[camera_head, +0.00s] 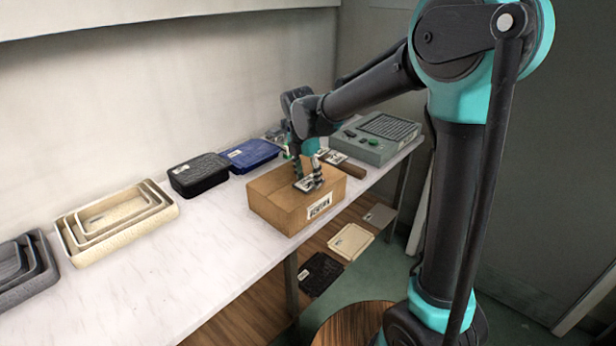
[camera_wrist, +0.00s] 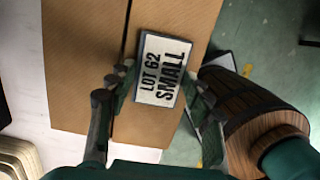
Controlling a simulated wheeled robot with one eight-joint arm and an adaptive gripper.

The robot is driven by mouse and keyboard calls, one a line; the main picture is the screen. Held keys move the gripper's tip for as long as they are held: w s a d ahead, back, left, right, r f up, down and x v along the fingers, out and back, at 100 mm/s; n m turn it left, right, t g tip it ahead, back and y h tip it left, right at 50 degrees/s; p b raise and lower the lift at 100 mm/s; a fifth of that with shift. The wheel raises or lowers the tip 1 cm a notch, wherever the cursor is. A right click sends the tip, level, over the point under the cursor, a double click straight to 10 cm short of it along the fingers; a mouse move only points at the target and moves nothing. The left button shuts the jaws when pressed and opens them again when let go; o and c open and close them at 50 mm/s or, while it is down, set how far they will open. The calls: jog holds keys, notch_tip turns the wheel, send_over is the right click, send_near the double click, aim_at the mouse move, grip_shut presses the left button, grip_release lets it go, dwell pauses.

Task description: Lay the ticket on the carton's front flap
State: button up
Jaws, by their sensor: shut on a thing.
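The brown carton (camera_head: 270,196) stands closed on the bench's near edge, and its top fills the middle of the wrist view (camera_wrist: 80,60). A seam splits the top into two flaps; the front flap (camera_wrist: 185,20) is right of the seam in the wrist view. The ticket (camera_wrist: 162,70), white with "LOT 62 SMALL" and a dark edge, is over that flap, slightly tilted. My gripper (camera_wrist: 160,88) is shut on the ticket's two sides. In the head view my gripper (camera_head: 308,184) is low over the carton's top. Whether the ticket touches the flap is unclear.
A printed label (camera_head: 318,207) is on the carton's front face. A grey control box (camera_head: 376,138) stands behind right, black (camera_head: 200,176) and blue (camera_head: 250,154) trays behind left. Nested beige trays (camera_head: 118,222) lie farther left. Bare bench lies between them and the carton.

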aim_at(305, 185)
jog(key=o, duration=1)
jog(key=shift+c, duration=0.2)
notch_tip(305, 185, up, 12)
jog(key=s, duration=0.1)
jog(key=s+d+f+m+t, duration=0.1)
jog(key=s+d+f+m, duration=0.8)
jog(key=d+m, duration=0.3)
jog(key=s+d+f+m+t+y, duration=0.1)
jog(key=s+d+f+m, duration=0.8)
jog(key=m, duration=0.7)
jog(key=d+f, duration=0.3)
jog(key=shift+s+d+t, duration=0.15)
jog(key=shift+d+t, duration=0.1)
jog(key=shift+t, duration=0.15)
jog(key=shift+f, duration=0.1)
